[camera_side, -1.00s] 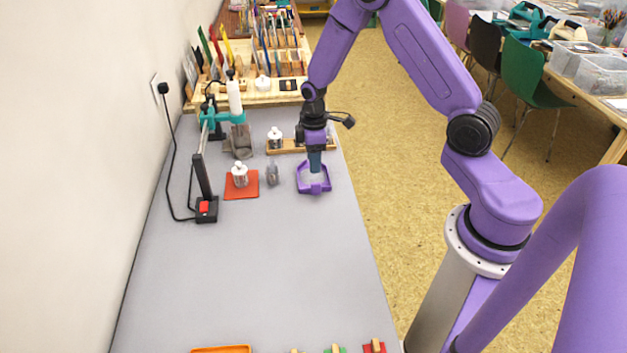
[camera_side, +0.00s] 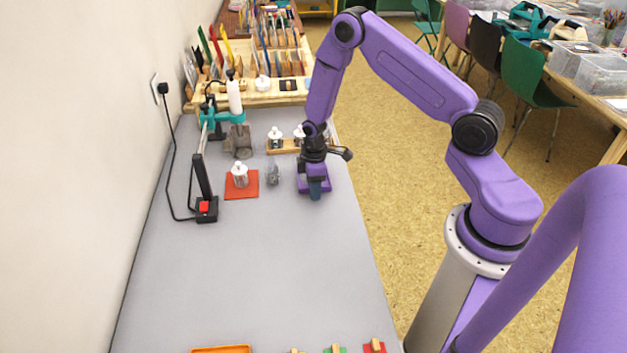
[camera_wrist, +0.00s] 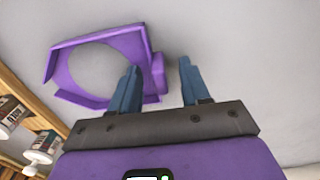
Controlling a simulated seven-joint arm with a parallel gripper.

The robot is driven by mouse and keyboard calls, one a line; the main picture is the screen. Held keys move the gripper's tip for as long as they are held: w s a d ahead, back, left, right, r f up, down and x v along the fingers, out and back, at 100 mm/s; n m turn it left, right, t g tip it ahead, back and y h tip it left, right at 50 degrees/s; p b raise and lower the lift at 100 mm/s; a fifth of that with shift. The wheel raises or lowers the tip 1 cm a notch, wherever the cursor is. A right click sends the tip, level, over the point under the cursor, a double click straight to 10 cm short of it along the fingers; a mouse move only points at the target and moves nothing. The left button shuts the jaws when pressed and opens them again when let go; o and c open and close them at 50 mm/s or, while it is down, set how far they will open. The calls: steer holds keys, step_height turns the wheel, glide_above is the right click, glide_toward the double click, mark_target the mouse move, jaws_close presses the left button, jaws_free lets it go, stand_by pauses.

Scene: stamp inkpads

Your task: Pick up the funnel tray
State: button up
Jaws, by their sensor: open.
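The funnel tray is the purple, angular rimmed piece on the grey table; in the side view the tray (camera_side: 301,185) is largely hidden behind my gripper (camera_side: 315,196). In the wrist view the tray (camera_wrist: 62,72) shows its rim around a pale middle, with a blocky purple part on its right side. My gripper (camera_wrist: 160,64) is open, its two blue fingers apart. The blocky side of the tray shows between the fingers in the wrist view. I cannot tell whether the fingers touch it.
A small grey item (camera_side: 273,173) lies left of the tray, and a clear jar (camera_side: 240,174) stands on a red mat (camera_side: 250,191). A wooden rack (camera_side: 283,147) with jars is behind.

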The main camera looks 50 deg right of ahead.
steer(key=c, duration=0.8)
steer(key=shift+c, duration=0.2)
steer(key=shift+r, duration=0.1)
